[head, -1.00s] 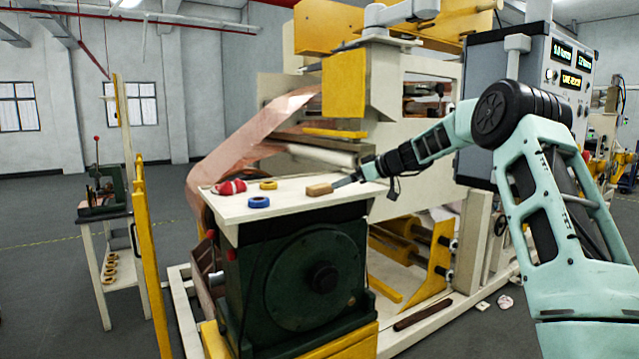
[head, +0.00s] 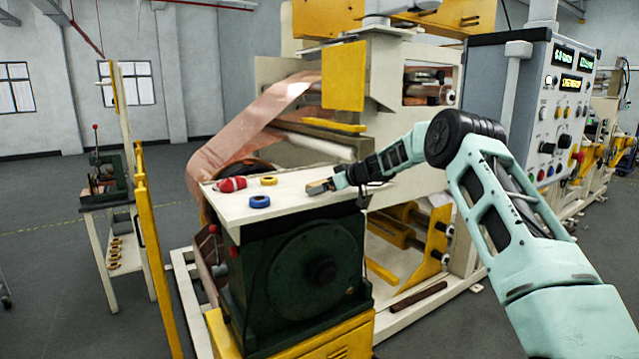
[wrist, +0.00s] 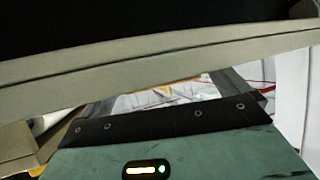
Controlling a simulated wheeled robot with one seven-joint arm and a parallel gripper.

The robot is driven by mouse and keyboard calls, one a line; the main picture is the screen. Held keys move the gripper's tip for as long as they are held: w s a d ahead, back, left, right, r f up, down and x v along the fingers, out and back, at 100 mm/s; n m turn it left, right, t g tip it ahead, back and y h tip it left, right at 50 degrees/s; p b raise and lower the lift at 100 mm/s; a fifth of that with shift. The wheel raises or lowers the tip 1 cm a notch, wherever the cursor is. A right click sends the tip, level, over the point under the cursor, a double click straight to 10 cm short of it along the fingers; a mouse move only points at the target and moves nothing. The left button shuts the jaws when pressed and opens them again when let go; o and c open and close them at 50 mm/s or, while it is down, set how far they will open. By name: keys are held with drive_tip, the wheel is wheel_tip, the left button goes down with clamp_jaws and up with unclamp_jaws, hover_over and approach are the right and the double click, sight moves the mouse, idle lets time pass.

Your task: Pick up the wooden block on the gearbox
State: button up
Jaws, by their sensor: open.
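The wooden block (head: 316,187) is small and tan and lies on the white top (head: 285,205) over the dark green gearbox (head: 300,275), near the right side of that top. My gripper (head: 330,184) reaches in from the right, low over the top, with its fingertips at the block. It is open. Its dark parts cover part of the block in the head view, and I cannot tell whether the block is between the fingers. In the wrist view the gripper (wrist: 165,92) shows apart fingers, and I cannot clearly make out the block there.
A blue tape roll (head: 260,202), a yellow tape roll (head: 269,181) and a red object (head: 230,185) lie left of the block on the same top. The copper foil machine (head: 410,130) stands close behind. A yellow post (head: 150,240) stands left of the gearbox.

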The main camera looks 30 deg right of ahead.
drive_tip(key=c, duration=0.8)
drive_tip(key=shift+c, duration=0.2)
